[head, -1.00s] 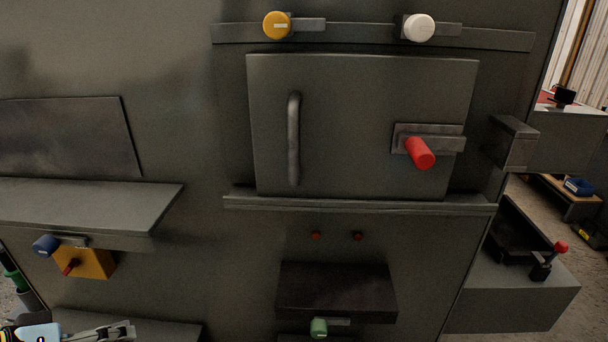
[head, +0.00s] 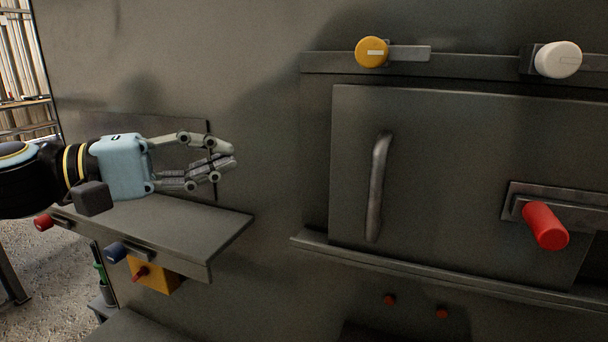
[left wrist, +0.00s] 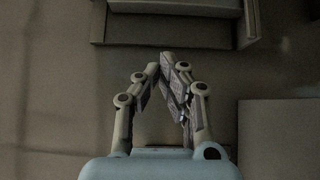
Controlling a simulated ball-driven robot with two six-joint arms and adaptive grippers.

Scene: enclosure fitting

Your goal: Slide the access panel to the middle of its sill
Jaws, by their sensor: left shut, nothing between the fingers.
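The access panel (head: 450,165) is a grey rectangular plate standing upright on its sill (head: 400,268) at the right of the head view. It carries a dark vertical bar handle (head: 378,187) on its left side and a red knob (head: 545,226) on a plate on its right side. The panel's right edge is not clear in the head view. My left gripper (head: 232,153) is shut and empty, in front of the wall to the left of the panel and apart from the handle. It also shows in the left wrist view (left wrist: 174,60). My right gripper is not in view.
A yellow knob (head: 371,52) and a white knob (head: 558,60) sit on the rail above the panel. A grey shelf (head: 150,225) juts out below my left gripper, with a blue knob (head: 115,252) and an orange box (head: 153,277) beneath. Bare wall lies between gripper and panel.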

